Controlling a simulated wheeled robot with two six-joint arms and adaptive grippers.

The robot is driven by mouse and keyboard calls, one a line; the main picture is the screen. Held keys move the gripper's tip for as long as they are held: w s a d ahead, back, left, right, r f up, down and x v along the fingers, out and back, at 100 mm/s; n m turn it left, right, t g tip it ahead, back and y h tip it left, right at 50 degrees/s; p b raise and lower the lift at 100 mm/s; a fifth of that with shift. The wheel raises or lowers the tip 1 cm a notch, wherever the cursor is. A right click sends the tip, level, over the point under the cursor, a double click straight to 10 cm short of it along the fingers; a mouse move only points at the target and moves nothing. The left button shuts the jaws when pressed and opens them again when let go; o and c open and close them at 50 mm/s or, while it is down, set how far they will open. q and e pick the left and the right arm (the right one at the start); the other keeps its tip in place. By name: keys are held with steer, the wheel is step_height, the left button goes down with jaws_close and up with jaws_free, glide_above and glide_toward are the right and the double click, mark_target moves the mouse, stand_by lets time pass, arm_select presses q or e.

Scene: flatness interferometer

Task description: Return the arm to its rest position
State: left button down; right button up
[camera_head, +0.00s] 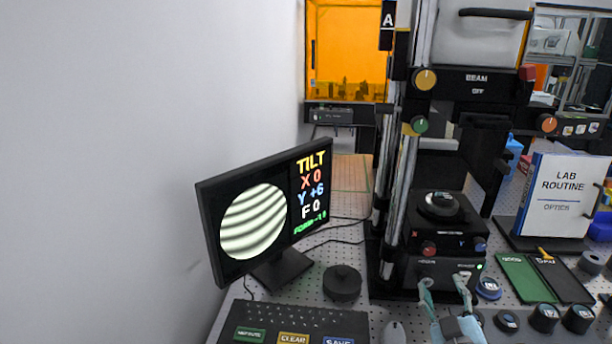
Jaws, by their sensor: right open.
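My right gripper (446,290) shows at the bottom of the head view, right of centre. Its two teal fingers are spread apart and nothing shows between them. It is in front of the interferometer's black base (432,272), near the red and blue knobs; whether it touches the base I cannot tell. A round black part (440,206) sits on the stage above. The monitor (270,205) on the left shows curved fringes and reads TILT X 0, Y +6. My left gripper is not in view.
A keyboard (290,322) with labelled keys, a mouse (394,332) and a black round part (342,282) lie left of the gripper. Green and black mats (524,279), several dark round pieces and a LAB ROUTINE sign (562,196) are at right. Tall metal posts (401,190) rise behind.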

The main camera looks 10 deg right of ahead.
steer(key=s+f+m+g, duration=0.1)
steer(key=s+f+g, duration=0.1)
steer(key=s+f, duration=0.1)
steer(key=s+a+f+m+g, duration=0.1)
steer(key=s+f+g, duration=0.1)
steer(key=f, duration=0.2)
steer(key=s+a+f+m+g, duration=0.1)
steer(key=s+f+g, duration=0.1)
steer(key=s+f, duration=0.1)
steer(key=shift+s+a+f, duration=0.1)
steer(key=shift+s+f, duration=0.15)
steer(key=shift+s, duration=0.1)
steer(key=s+a+f+n+g+y, duration=0.1)
steer(key=s+a+f+g+y, duration=0.2)
steer(key=s+a+f+g, duration=0.25)
steer(key=s+a+f+g+y, duration=0.2)
steer(key=s+a+f, duration=0.3)
steer(key=s, duration=0.4)
step_height(320, 180, down, 17)
steer(key=s+b, duration=0.1)
steer(key=s+d+f+g, duration=0.1)
steer(key=s+f+g, duration=0.1)
steer(key=s+f, duration=1.2)
steer(key=shift+s+d+f+m+b, duration=0.15)
steer(key=shift+s+m+b, duration=0.15)
steer(key=shift+s+b, duration=0.15)
